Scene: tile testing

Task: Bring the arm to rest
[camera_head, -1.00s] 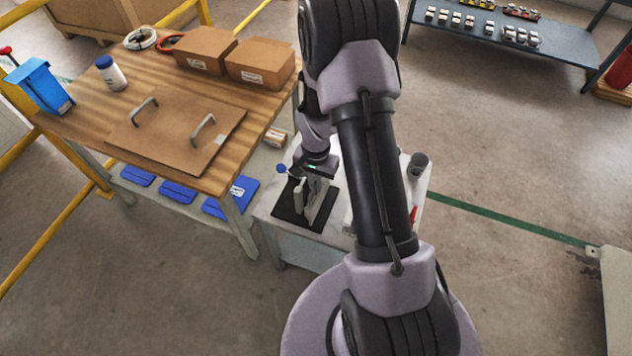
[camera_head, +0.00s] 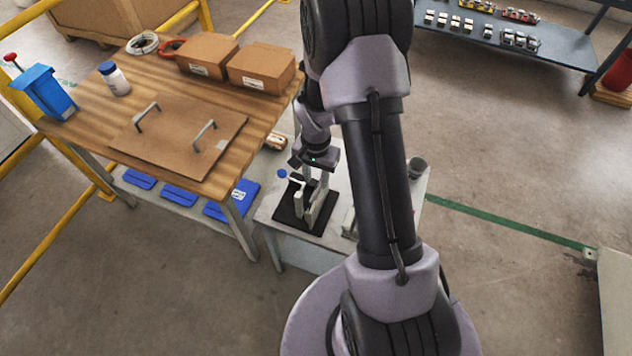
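My arm reaches from the bottom of the view up and then down toward a small white table. My gripper (camera_head: 317,180) points down above a testing device, with its two pale fingers apart and nothing seen between them. The device has a black base plate (camera_head: 291,222), pale upright blocks (camera_head: 308,210) and a lever with a blue knob (camera_head: 282,174). The fingertips are close to the tops of the blocks; I cannot tell whether they touch. My arm hides part of the white table (camera_head: 268,210).
A wooden workbench (camera_head: 90,115) on the left holds cardboard boxes (camera_head: 262,68), a handled brown board (camera_head: 180,140), a blue bin (camera_head: 47,92) and a white bottle (camera_head: 116,80). A dark cup (camera_head: 417,167) stands on the white table. A shelf (camera_head: 500,38) stands at the back right.

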